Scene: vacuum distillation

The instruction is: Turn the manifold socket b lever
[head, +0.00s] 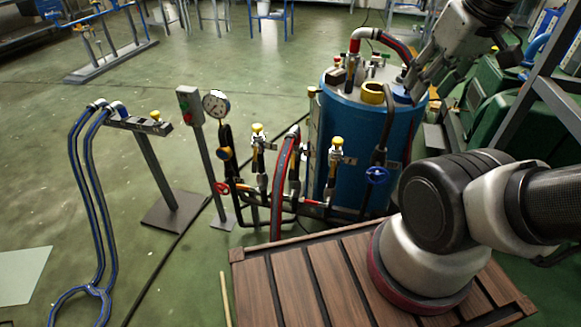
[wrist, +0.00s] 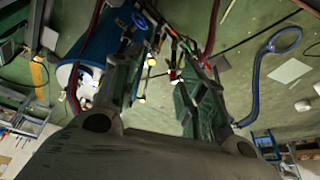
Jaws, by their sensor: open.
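The pipe manifold (head: 270,200) stands on the floor in the middle of the head view, in front of a blue tank (head: 345,140). It has two yellow-topped upright fittings, a left one (head: 257,140) and a right one (head: 337,152). A red handwheel (head: 222,187) and a blue handwheel (head: 376,175) sit at its sides. I cannot tell which part is the socket b lever. My gripper (head: 425,75) is at the upper right of the head view, near the tank's top and apart from the yellow-topped fittings. In the wrist view my gripper (wrist: 158,85) is open and empty, with the manifold beyond its fingers.
A round gauge (head: 215,104) and a red-green switch box (head: 188,103) stand left of the manifold. A stand with blue hoses (head: 95,180) is further left. Red hoses (head: 280,185) run in front of the pipes. Open green floor (head: 240,60) lies behind.

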